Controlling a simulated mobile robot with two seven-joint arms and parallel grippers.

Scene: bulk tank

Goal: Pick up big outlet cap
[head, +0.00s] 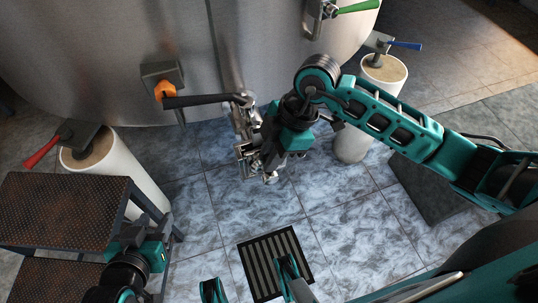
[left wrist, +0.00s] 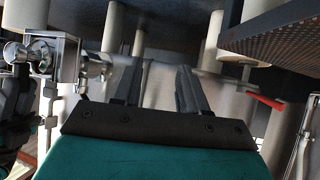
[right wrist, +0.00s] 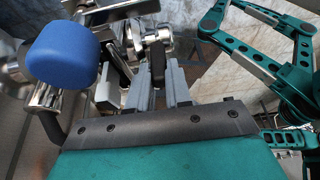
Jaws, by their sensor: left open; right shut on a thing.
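The steel outlet fittings (head: 248,150) stand at the front of the tank in the head view. They show at the left edge of the left wrist view (left wrist: 64,60). My right gripper (head: 270,150) is at these fittings. In the right wrist view its fingers (right wrist: 164,88) are closed around a narrow dark piece (right wrist: 157,62), with a round steel part (right wrist: 154,38) just beyond. I cannot tell whether this is the big outlet cap. My left gripper (head: 150,256) is low at the left; its fingers (left wrist: 158,88) are apart and empty in the left wrist view.
The steel tank (head: 110,50) fills the back. A black lever (head: 205,100) reaches over the fittings. A blue knob (right wrist: 62,54) is beside my right gripper. A rusty step (head: 65,200) stands at the left, near my left arm. A floor grate (head: 275,262) lies in front.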

